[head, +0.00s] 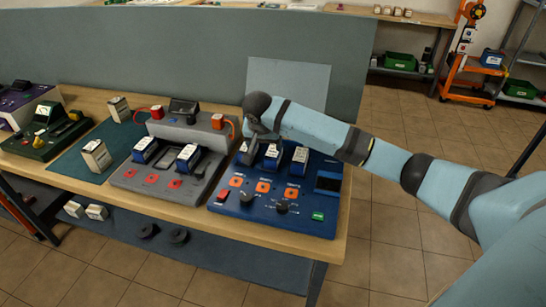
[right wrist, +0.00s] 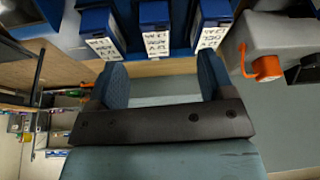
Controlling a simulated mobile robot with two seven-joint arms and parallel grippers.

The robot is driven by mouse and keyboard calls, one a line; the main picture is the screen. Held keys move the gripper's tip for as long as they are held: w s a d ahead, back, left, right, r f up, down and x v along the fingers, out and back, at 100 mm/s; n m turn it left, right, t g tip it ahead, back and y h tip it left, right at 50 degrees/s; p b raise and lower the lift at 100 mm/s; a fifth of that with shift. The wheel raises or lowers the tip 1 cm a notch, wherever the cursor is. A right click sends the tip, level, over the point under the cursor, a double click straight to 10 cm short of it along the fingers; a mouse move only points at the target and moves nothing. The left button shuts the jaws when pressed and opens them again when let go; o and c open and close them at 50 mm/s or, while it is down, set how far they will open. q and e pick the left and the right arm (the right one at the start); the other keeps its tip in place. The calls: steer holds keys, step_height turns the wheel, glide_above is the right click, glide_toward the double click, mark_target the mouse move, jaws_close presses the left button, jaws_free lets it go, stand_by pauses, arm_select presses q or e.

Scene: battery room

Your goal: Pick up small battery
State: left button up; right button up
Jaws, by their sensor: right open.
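Several batteries are in view, and I cannot tell which one is meant by small. Three blue batteries with white labels stand in the blue charger (head: 232,207): a left one (head: 247,154), a middle one (head: 272,157) and a right one (head: 299,161). In the right wrist view a blue battery (right wrist: 155,42) shows in line with the gap between the fingers, with one on each side. My right gripper (head: 256,137) is over the back left of this charger; in its wrist view it is open and empty (right wrist: 161,75). My left gripper is out of view.
A grey charger (head: 126,175) left of the blue one holds two blue batteries. Two pale batteries stand on a green mat (head: 72,163). A dark green device (head: 40,147) is farther left. A grey panel (head: 190,45) rises behind the table. More pale batteries (head: 96,212) sit below.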

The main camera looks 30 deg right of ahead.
mark_target(273, 150)
steer(key=shift+m, duration=0.6)
steer(key=w+d+f, duration=0.1)
steer(key=d+f, duration=0.1)
steer(key=f, duration=0.1)
steer(key=w+d+f, duration=0.2)
steer(key=f, duration=0.2)
steer(key=w+d+f, duration=0.2)
steer(key=f, duration=0.1)
steer(key=shift+d+f+p, duration=0.15)
steer(key=shift+d+p, duration=0.15)
steer(key=c, duration=1.3)
steer(key=shift+c, duration=0.4)
